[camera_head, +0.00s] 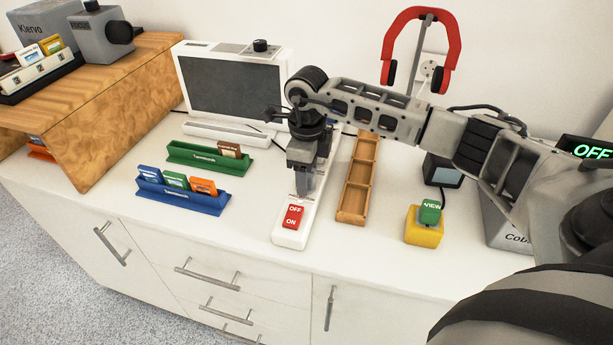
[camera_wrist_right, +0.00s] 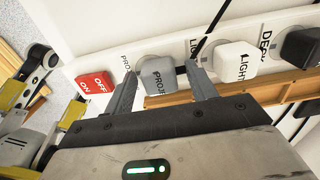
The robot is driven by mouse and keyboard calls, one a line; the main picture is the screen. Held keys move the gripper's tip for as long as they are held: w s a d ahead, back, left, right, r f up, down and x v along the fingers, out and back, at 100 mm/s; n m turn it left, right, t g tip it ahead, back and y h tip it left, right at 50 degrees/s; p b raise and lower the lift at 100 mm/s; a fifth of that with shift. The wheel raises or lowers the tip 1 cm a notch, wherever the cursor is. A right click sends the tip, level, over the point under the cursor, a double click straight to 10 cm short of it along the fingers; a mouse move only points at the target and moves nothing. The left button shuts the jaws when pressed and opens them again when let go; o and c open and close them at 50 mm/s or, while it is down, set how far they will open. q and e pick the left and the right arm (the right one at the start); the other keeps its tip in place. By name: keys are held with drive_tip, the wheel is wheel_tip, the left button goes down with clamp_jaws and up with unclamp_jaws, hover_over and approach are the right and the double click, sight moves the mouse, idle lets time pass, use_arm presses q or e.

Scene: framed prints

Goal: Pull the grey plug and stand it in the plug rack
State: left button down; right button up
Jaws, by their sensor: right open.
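The grey plug (camera_wrist_right: 158,76), with a label starting PROJ, sits at the white power strip (camera_head: 286,239) in the right wrist view. My right gripper (camera_wrist_right: 161,72) is open, with one finger on each side of this plug; I cannot tell if they touch it. In the head view my right gripper (camera_head: 303,190) points down over the strip and hides the plugs. A wooden rack with compartments (camera_head: 351,216), apparently the plug rack, lies just right of the strip and looks empty where visible.
Along the strip are a red switch (camera_wrist_right: 95,85), a white LIGHT plug (camera_wrist_right: 236,62) and a black plug (camera_wrist_right: 300,46). A yellow box with a green VIEW piece (camera_head: 424,233) stands right of the rack. Green (camera_head: 205,160) and blue (camera_head: 180,197) slide holders stand left.

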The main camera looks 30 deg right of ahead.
clamp_jaws()
drive_tip(key=shift+r+p, duration=2.05)
drive_tip(key=shift+r, duration=1)
